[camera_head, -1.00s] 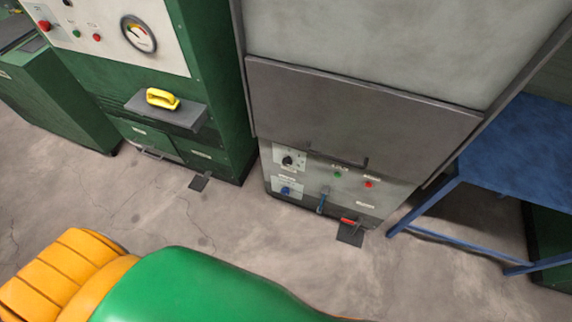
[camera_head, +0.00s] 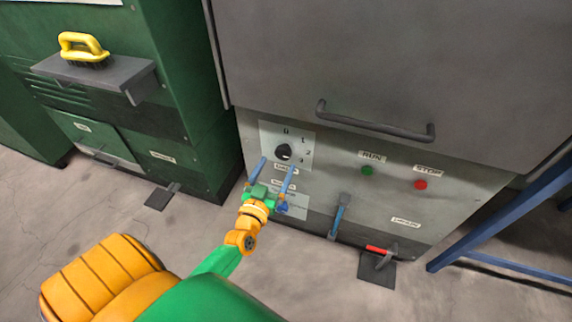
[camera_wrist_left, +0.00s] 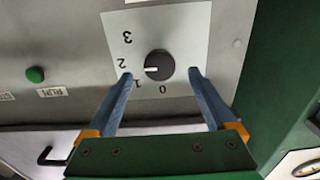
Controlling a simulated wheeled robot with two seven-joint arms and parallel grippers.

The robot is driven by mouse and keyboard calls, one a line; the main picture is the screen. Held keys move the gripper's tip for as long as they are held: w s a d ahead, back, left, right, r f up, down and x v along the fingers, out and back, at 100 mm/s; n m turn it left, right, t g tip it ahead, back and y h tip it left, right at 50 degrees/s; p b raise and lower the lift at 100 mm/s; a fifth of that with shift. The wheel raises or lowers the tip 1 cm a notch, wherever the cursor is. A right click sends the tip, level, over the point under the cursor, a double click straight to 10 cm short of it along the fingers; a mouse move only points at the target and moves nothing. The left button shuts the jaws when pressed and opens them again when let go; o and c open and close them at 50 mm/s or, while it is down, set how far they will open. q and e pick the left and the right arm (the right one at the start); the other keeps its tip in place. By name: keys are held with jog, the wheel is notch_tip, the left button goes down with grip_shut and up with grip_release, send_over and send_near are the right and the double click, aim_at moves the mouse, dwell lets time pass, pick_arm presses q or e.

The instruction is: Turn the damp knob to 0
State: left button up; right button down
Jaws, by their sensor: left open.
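A black round knob (camera_head: 284,152) sits on a pale dial plate on the grey machine's front, with a scale from 0 to 3. The wording of its label is too small to read. In the left wrist view the knob (camera_wrist_left: 160,65) has a white pointer mark facing roughly toward the 2, away from the 0 (camera_wrist_left: 163,88). My left gripper (camera_head: 277,163) is open and empty, its blue fingers reaching up toward the knob. In the left wrist view its fingertips (camera_wrist_left: 161,73) lie on either side of the knob; contact is not visible. My right gripper is not in view.
A second plate with a blue knob (camera_head: 282,207) lies below. To the right are a green RUN button (camera_head: 368,170), a red STOP button (camera_head: 420,184), a blue-handled lever (camera_head: 338,216) and a red-tipped pedal (camera_head: 380,250). A bar handle (camera_head: 375,125) juts out above. A blue frame (camera_head: 500,215) stands at right.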

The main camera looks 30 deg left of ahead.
aim_at(282, 156)
pick_arm(q)
jog(key=b+x, duration=0.1)
jog(key=x, duration=0.3)
jog(key=shift+w, duration=0.15)
jog(key=c, duration=1.4)
jog(key=shift+o, duration=0.2)
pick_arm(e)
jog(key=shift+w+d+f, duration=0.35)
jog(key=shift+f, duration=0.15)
